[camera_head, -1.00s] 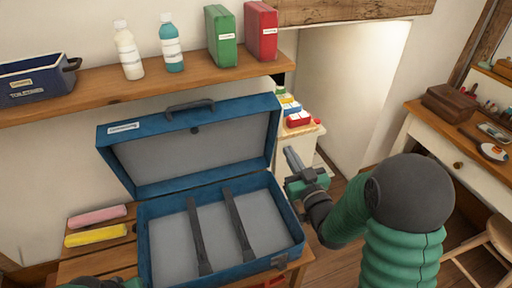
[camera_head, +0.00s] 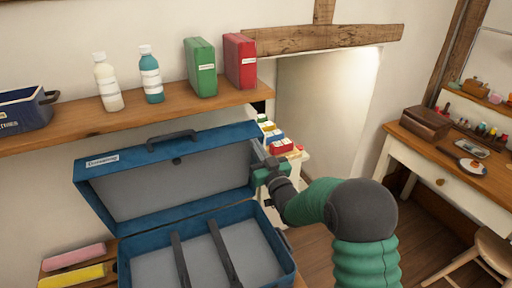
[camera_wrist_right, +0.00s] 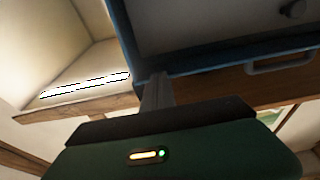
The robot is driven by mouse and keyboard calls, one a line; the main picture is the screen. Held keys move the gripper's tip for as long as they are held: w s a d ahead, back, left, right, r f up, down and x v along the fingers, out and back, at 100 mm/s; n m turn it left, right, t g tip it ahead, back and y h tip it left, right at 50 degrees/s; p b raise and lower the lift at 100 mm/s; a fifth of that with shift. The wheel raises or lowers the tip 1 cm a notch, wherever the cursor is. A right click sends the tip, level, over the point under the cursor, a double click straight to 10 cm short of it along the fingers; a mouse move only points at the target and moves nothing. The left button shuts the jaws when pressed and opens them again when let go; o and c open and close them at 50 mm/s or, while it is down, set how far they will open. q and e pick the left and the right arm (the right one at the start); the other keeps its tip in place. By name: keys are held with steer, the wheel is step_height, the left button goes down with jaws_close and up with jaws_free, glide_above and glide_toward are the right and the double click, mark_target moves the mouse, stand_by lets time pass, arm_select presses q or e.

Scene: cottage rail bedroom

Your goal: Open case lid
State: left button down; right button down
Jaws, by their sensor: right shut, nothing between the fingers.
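The blue case (camera_head: 283,262) sits on a wooden table with its lid (camera_head: 110,200) raised and leaning back. The lid has a grey lining, a dark handle on its top edge and a label at its left corner. The base is empty, with two dark straps (camera_head: 223,255) across its grey lining. My right gripper (camera_head: 259,158) is shut and empty at the lid's right edge. In the right wrist view its fingers (camera_wrist_right: 157,92) are just below a blue edge of the case (camera_wrist_right: 225,64); I cannot tell whether they touch. My left gripper is not in view.
A wooden shelf (camera_head: 70,130) above the lid holds a navy bin, two bottles (camera_head: 150,75), a green box and a red box (camera_head: 240,60). Pink and yellow rolls (camera_head: 72,275) lie left of the case. A desk (camera_head: 450,165) stands at the right, with a stool below.

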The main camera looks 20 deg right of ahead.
mark_target(248, 133)
steer(key=shift+w+r, duration=0.1)
steer(key=shift+w, duration=0.05)
steer(key=w+g+p, duration=0.1)
steer(key=w+p, duration=0.1)
steer(key=w, duration=0.1)
steer(key=w+r+g+p, duration=0.1)
steer(key=w+p, duration=0.2)
steer(key=shift+d+r, duration=0.1)
steer(key=shift+r, duration=0.1)
steer(key=shift+f, duration=0.15)
